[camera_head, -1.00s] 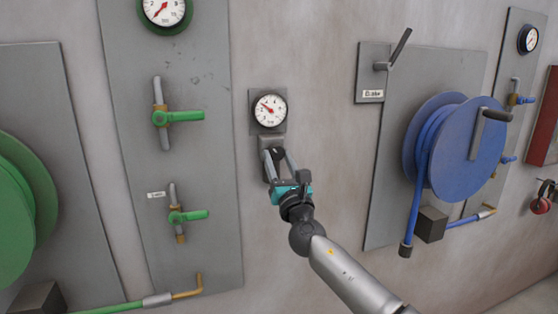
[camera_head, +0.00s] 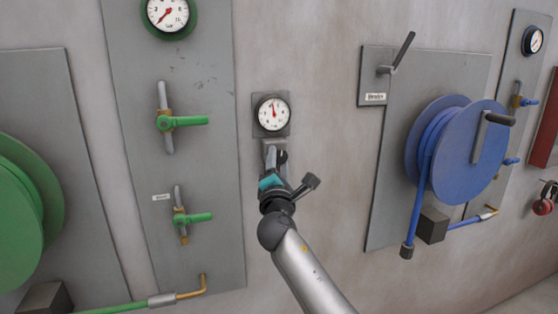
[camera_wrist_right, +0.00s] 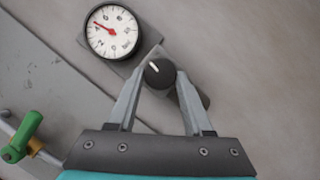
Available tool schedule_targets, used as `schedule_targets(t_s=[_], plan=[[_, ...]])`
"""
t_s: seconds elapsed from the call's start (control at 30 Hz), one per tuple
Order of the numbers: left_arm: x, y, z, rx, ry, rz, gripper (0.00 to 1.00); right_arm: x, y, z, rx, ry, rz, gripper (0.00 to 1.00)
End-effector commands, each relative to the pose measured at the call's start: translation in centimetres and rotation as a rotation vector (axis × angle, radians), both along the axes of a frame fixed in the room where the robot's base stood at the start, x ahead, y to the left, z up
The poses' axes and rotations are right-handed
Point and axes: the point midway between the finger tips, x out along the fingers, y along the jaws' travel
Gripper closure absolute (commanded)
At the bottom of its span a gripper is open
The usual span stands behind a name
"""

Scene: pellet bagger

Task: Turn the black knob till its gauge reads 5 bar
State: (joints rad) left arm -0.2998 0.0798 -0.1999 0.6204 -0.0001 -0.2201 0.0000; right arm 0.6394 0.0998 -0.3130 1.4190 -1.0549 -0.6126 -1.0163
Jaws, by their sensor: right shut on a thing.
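The black knob (camera_wrist_right: 159,73) has a white pointer line and sits on a grey block below its gauge. In the wrist view my right gripper (camera_wrist_right: 156,84) has one finger on each side of the knob and is shut on it. In the head view the gripper (camera_head: 277,158) is rolled and partly covers the knob (camera_head: 283,156). The white gauge (camera_head: 272,113) has a red needle pointing almost straight up; its numbers are too small to read surely. The gauge also shows tilted in the wrist view (camera_wrist_right: 114,32). My left gripper is not in view.
Left of the knob is a grey panel with green-handled valves (camera_head: 185,121) and a green-rimmed gauge (camera_head: 168,14). Right of it are a lever (camera_head: 403,50) and a blue hose reel (camera_head: 468,150). The wall just around the knob is bare.

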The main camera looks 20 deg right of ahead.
Motion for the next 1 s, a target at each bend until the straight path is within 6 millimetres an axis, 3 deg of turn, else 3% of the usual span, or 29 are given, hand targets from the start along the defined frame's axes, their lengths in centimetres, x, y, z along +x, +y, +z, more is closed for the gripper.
schedule_targets(t_s=[0.77,0.8,1.0], plan=[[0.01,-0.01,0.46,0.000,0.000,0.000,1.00,-0.01,0.04,0.05,0.102,0.004,-0.001,1.00],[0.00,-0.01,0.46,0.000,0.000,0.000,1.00,-0.01,0.04,0.03,0.101,0.005,-0.001,0.46],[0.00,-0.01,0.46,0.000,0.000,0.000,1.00,0.00,0.04,0.06,0.101,0.004,0.000,0.24]])
